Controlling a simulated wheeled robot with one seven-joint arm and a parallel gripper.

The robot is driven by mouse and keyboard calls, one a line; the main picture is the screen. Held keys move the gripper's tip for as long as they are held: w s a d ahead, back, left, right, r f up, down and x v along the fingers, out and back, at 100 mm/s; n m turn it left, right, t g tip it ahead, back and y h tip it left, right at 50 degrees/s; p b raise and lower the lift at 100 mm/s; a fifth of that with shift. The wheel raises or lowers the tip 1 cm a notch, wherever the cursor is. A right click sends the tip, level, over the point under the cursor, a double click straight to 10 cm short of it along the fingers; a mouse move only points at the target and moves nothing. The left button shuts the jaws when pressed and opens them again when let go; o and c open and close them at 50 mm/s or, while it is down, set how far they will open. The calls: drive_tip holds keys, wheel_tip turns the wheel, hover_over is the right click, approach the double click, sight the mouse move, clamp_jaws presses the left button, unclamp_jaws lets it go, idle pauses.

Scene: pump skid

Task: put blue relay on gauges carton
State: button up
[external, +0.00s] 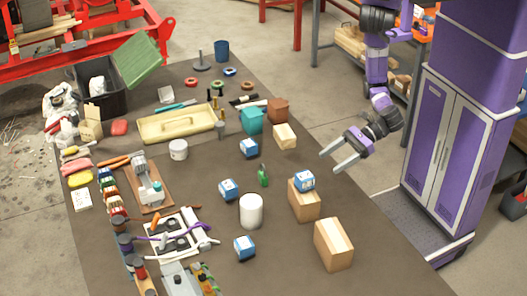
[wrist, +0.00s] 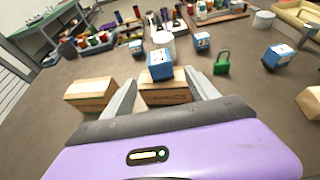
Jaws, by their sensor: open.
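A blue relay (external: 305,180) with a white label rests on top of a brown carton (external: 303,206). In the wrist view this relay (wrist: 160,64) stands on the carton (wrist: 165,91), whose front print is too small to read surely. Another brown carton (external: 333,246) stands nearer the table's front edge; it shows at left in the wrist view (wrist: 90,94). My gripper (external: 328,162) is open and empty, above and to the right of the relay in the external view. In the wrist view its fingers (wrist: 158,84) point toward the relay's carton, apart from the relay.
Three more blue relays stand on the table (external: 228,189), (external: 244,247), (external: 249,147). A green padlock (external: 263,176) and a white cylinder (external: 251,210) are near the carton. A tan box (external: 285,136) stands behind. Bare tabletop lies between these things.

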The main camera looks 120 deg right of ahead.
drive_tip(key=s+d+f+m+g+y, duration=0.2)
drive_tip(key=s+d+f+m, duration=0.35)
drive_tip(key=d+m, duration=0.6)
drive_tip(key=s+d+r+m+t+h, duration=0.1)
drive_tip(key=s+d+r+m, duration=0.2)
drive_tip(key=m, duration=0.9)
drive_tip(key=s+d+r+m+t+h, duration=0.1)
drive_tip(key=d+r+m, duration=0.4)
drive_tip(key=m, duration=0.7)
drive_tip(key=shift+s+r+t, duration=0.3)
drive_tip(key=shift+s+t, duration=0.3)
drive_tip(key=shift+s, duration=0.4)
